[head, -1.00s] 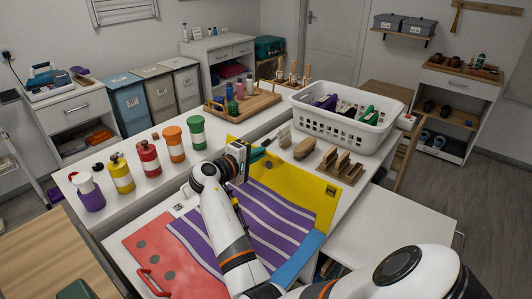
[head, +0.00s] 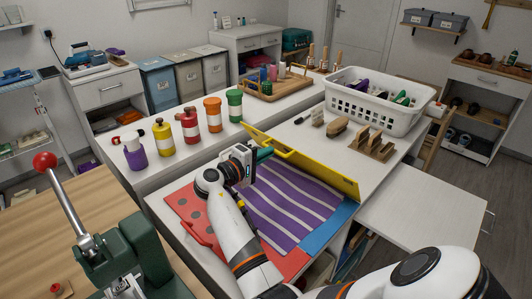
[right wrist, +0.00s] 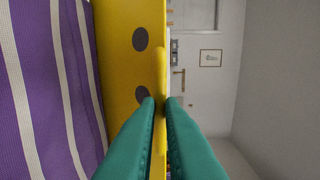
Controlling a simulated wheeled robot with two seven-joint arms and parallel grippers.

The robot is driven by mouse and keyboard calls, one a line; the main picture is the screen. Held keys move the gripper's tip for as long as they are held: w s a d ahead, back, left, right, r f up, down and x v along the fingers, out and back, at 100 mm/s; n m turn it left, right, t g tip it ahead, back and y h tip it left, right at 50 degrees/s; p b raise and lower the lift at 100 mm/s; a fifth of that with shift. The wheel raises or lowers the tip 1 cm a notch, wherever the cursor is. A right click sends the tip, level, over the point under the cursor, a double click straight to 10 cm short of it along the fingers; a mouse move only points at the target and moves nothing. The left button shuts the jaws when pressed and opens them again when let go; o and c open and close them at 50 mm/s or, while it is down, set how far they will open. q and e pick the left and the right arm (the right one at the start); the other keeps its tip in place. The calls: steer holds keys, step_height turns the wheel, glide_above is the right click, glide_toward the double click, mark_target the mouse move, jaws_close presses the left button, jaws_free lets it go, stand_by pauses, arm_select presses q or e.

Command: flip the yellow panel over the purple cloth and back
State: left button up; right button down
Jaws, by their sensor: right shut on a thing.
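The yellow panel (head: 333,178) stands steeply raised along the back edge of the purple and white striped cloth (head: 285,205) in the head view. The cloth lies flat, between a red panel with dark dots (head: 188,205) and a blue panel (head: 328,226). My right gripper (head: 265,154) is at the panel's upper left part. In the right wrist view, its teal fingers (right wrist: 160,105) are shut on the yellow handle edge of the panel (right wrist: 116,60), whose face has dark dots. The striped cloth (right wrist: 45,90) shows at the left there. My left gripper is not in view.
Several coloured bottles (head: 187,127) stand on the white counter behind. A white basket (head: 375,102), wooden blocks (head: 372,145) and a brush (head: 337,127) stand beyond the panel. A green press with a red-knobbed lever (head: 130,255) is at the lower left.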

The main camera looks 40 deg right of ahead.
steer(key=shift+s+d+f, duration=0.1)
steer(key=shift+s+f, duration=0.05)
steer(key=shift+f, duration=0.4)
steer(key=shift+s+d+f, duration=0.1)
steer(key=shift+s+f, duration=0.05)
steer(key=shift+f, duration=0.35)
steer(key=c, duration=1.6)
jaws_free()
steer(key=shift+w+d+f, duration=0.1)
steer(key=shift+d+f, duration=0.05)
steer(key=shift+o, duration=0.5)
steer(key=shift+d+f, duration=0.1)
steer(key=shift+d, duration=0.1)
steer(key=shift+a, duration=0.2)
steer(key=a+r, duration=0.1)
steer(key=a, duration=0.6)
steer(key=shift+a, duration=0.3)
steer(key=shift+r, duration=0.15)
